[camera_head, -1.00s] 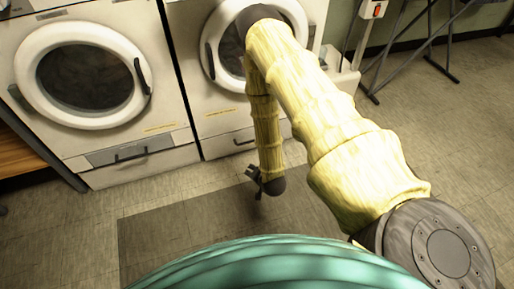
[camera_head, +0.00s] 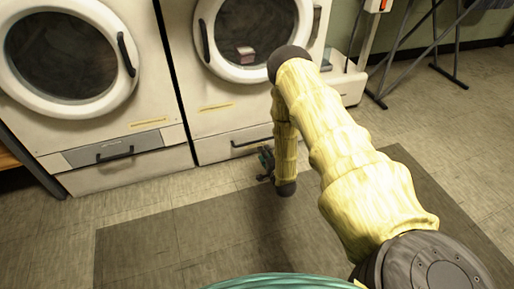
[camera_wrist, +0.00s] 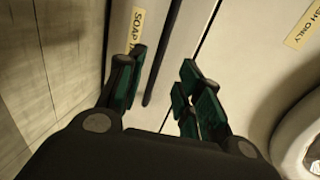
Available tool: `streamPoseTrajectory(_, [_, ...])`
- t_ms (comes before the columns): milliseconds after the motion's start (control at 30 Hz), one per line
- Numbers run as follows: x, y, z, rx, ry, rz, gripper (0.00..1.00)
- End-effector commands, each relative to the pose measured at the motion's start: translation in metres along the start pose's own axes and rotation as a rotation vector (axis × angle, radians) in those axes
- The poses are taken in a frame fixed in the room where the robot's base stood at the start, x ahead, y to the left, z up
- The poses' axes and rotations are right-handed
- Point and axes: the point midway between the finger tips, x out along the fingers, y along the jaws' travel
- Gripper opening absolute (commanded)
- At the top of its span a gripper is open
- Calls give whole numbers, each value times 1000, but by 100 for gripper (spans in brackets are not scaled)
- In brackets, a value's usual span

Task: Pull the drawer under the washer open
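The washer (camera_head: 210,92) is the right-hand white machine in the head view. Its label in the wrist view (camera_wrist: 308,26) ends in "ONLY". The drawer (camera_head: 215,150) under it looks shut and has a dark bar handle (camera_head: 245,143). In the wrist view the drawer front (camera_wrist: 150,50) bears a "SOAP" label, and the handle also shows (camera_wrist: 168,50) as a dark bar. My gripper (camera_head: 266,165) is low in front of this drawer. In the wrist view its fingers (camera_wrist: 163,80) are apart, with the handle in the gap between them; I cannot tell whether they touch it.
A second machine (camera_head: 150,105) stands on the left, with a grey-panelled drawer (camera_head: 75,160) and its own handle. A dark mat (camera_head: 220,235) lies on the floor. A folding rack (camera_head: 405,55) stands at the right.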

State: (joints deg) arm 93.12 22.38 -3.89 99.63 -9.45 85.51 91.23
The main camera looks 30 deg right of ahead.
Motion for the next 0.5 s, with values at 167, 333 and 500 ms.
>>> streamPoseTrajectory(167, [12, 1, -1, 8, 0, -9, 35])
streamPoseTrajectory(333, [36, 3, -1, 5, 0, -9, 35])
streamPoseTrajectory(500, [64, 4, -1, 5, 0, -8, 35])
